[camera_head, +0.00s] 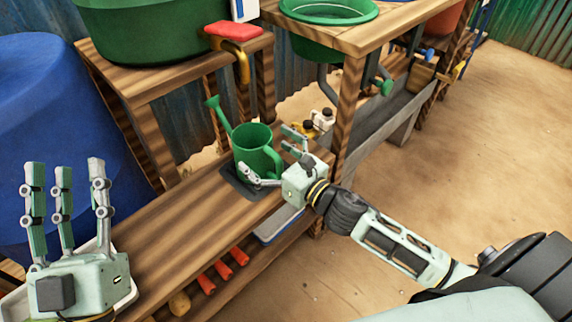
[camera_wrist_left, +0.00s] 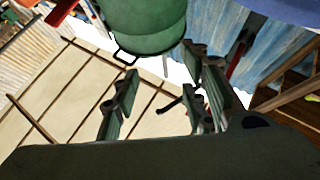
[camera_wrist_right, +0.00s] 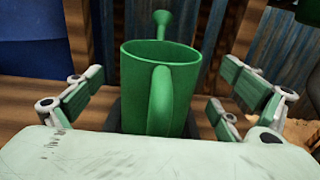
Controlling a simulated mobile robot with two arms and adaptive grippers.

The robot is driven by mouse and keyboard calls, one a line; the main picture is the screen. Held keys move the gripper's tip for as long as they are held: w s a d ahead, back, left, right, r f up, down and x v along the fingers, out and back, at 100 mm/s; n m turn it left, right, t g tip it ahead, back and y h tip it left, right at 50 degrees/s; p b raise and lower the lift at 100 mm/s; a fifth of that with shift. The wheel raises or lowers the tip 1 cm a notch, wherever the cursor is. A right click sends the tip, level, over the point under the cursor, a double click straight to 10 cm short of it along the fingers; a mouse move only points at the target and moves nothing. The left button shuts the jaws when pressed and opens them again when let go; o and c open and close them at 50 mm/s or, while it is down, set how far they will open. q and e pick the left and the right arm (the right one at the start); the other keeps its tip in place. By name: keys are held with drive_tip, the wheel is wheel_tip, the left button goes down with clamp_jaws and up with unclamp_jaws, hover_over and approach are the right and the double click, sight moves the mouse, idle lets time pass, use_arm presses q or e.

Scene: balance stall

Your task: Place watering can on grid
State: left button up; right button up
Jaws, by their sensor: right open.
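The green watering can (camera_head: 254,150) stands upright on a dark grid (camera_head: 236,184) at the right end of the wooden bench. Its spout points to the back left. In the right wrist view the can (camera_wrist_right: 158,90) stands between the spread fingers, with its handle toward the palm. My right gripper (camera_head: 272,158) is open around the handle side of the can, and I see no finger closed on it. The grid (camera_wrist_right: 113,112) shows as a dark patch beside the can's base. My left gripper (camera_head: 68,190) is open and empty, fingers up, at the left.
A green basin (camera_head: 150,35) and a red sponge (camera_head: 232,31) are on the higher shelf behind. A large blue barrel (camera_head: 50,120) stands at the left. Orange-handled items (camera_head: 222,270) lie on a lower shelf. The bench top (camera_head: 170,235) is clear left of the can.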

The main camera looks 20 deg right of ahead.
drive_tip(key=v, duration=0.8)
drive_tip(key=shift+s+d+r, duration=0.1)
drive_tip(key=shift+s, duration=0.25)
wheel_tip(320, 180, up, 14)
drive_tip(key=m+t+y, duration=0.1)
drive_tip(key=m+t, duration=0.3)
drive_tip(key=m, duration=2.3)
hover_over(282, 164)
drive_tip(key=s+a, duration=0.6)
drive_tip(key=a, duration=0.2)
use_arm(q)
drive_tip(key=shift+w+f+g, duration=0.5)
drive_tip(key=shift+f, duration=0.2)
use_arm(e)
wheel_tip(282, 164, up, 6)
drive_tip(key=s+m+t+h, duration=0.1)
drive_tip(key=m+t, duration=0.1)
drive_tip(key=m, duration=0.8)
drive_tip(key=shift+s, duration=0.35)
